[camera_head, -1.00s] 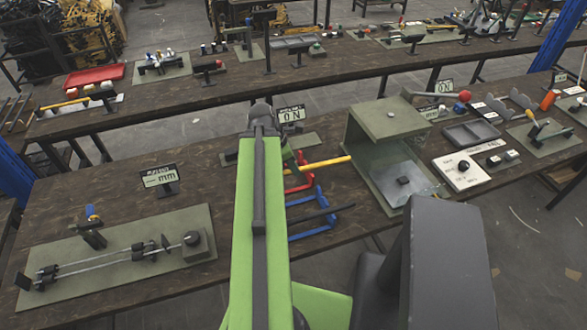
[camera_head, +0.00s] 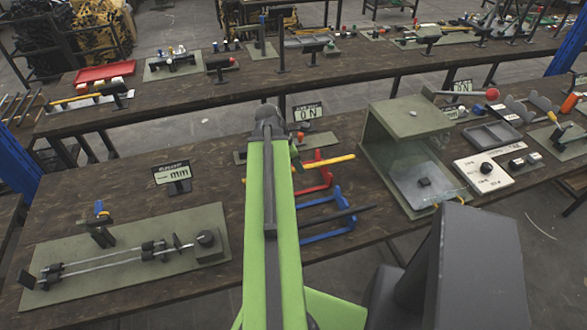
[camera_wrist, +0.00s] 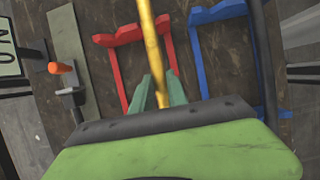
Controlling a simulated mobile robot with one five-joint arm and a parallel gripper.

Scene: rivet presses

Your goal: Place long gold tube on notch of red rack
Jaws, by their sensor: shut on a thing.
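My gripper (camera_wrist: 159,88) is shut on the long gold tube (camera_wrist: 152,45), its teal fingers on either side of the tube in the wrist view. In the head view the gold tube (camera_head: 328,162) sticks out to the right of my green arm, which hides its middle. The red rack (camera_wrist: 121,72) lies under the tube in the wrist view, with one side bar to the left and one to the right of it. In the head view the red rack (camera_head: 327,177) is partly behind my arm. I cannot tell whether the tube touches the rack.
A blue rack (camera_wrist: 197,58) stands right of the red one and bears a dark tube (camera_wrist: 265,60). A green open-sided box (camera_head: 412,122) stands to the right on the table. A small sign (camera_head: 308,112) stands behind the racks.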

